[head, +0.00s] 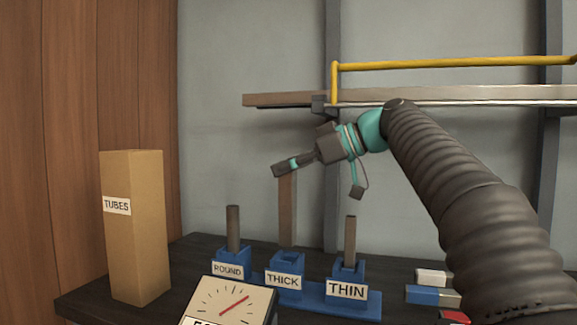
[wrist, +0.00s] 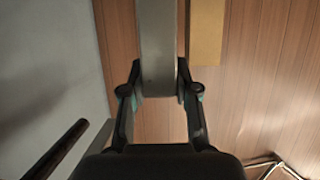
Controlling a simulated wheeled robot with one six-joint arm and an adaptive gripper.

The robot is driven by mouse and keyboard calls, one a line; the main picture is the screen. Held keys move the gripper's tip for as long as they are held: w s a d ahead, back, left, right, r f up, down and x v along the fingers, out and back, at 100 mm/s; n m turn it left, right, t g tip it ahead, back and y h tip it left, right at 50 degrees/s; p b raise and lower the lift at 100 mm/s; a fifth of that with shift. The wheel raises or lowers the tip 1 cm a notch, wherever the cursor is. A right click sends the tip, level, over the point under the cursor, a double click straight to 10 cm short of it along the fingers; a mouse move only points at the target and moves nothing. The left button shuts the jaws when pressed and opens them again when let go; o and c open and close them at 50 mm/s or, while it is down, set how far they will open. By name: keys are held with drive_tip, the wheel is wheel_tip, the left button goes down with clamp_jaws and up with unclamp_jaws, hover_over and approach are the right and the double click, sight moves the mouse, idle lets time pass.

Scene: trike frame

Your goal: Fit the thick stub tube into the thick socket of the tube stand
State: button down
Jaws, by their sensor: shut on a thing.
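My gripper (head: 282,168) is shut on the upper end of the thick stub tube (head: 287,210), a brownish square-looking tube held upright. In the wrist view the tube (wrist: 158,45) is grey-brown between the two fingers (wrist: 160,92). The blue tube stand (head: 318,298) is on the dark table, with labelled sockets. The thick socket (head: 286,262) is in the middle, marked THICK. The tube's lower end meets the socket's top in the head view; I cannot tell whether it is inside, just above or behind the opening.
A tube (head: 233,228) stands in the ROUND socket and another (head: 350,240) in the THIN socket, close on either side. A tall TUBES box (head: 136,225) stands left, a dial gauge (head: 232,300) in front. A shelf with a yellow rail (head: 450,65) is behind my arm.

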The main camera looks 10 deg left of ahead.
sight(295, 181)
drive_tip(key=shift+f+b, duration=0.35)
drive_tip(key=shift+f, duration=0.3)
drive_tip(key=shift+f+b, duration=0.95)
drive_tip(key=shift+f, duration=0.15)
idle(1.3)
drive_tip(key=shift+r, duration=0.2)
drive_tip(key=shift+r+p, duration=0.6)
drive_tip(key=shift+p, duration=0.2)
drive_tip(key=shift+f+b, duration=0.7)
drive_tip(key=shift+f, duration=0.1)
idle(1.2)
drive_tip(key=c, duration=0.8)
unclamp_jaws()
drive_tip(key=shift+d, duration=0.1)
